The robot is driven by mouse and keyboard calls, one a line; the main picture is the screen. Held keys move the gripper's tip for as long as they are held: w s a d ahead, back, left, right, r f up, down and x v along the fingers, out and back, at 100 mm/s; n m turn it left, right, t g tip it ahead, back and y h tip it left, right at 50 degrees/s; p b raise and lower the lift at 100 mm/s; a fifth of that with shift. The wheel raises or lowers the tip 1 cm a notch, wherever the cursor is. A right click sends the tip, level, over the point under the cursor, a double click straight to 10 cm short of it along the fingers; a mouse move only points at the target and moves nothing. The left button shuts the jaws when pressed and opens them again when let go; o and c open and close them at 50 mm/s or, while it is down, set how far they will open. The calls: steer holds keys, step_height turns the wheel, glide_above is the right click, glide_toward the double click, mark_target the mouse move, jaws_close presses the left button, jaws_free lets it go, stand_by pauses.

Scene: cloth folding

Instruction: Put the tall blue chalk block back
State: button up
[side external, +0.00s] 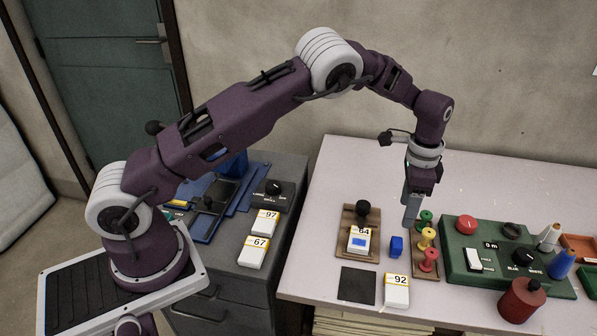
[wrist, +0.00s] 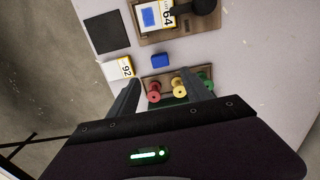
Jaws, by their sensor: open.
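A small blue block (side external: 396,246) stands on the pale table between a wooden board and a rack of spools; it looks like the blue chalk block. In the wrist view the blue block (wrist: 160,61) lies beyond my fingertips, apart from them. My gripper (side external: 411,215) points down above the table, behind and right of the block. In the wrist view my gripper (wrist: 165,88) has its two fingers wide apart with nothing held between them. A wooden board (side external: 348,250) holds a white card marked 64 with a blue patch and a black knob.
The spool rack (side external: 425,268) with red, yellow and green spools stands close under my gripper. A green control box (side external: 459,275) is to its right, with a red container (side external: 521,299) in front. A dark square pad (side external: 357,285) and box 92 (side external: 396,290) lie near the front edge.

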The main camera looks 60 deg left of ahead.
steer(key=s+a+r+n+t+h, duration=0.1)
steer(key=s+a+r+n+t, duration=0.15)
steer(key=s+r, duration=0.8)
steer(key=s+a+r+n+t, duration=0.1)
steer(key=s+a+r+n, duration=0.15)
steer(key=s+r, duration=0.75)
steer(key=s+r+n+t+y, duration=0.1)
steer(key=s+n, duration=0.3)
steer(key=s, duration=1.2)
steer(key=shift+s+a+r+t, duration=0.25)
steer(key=shift+a+r+t, duration=0.2)
steer(key=shift+r+t, duration=0.15)
steer(key=shift+o, duration=0.2)
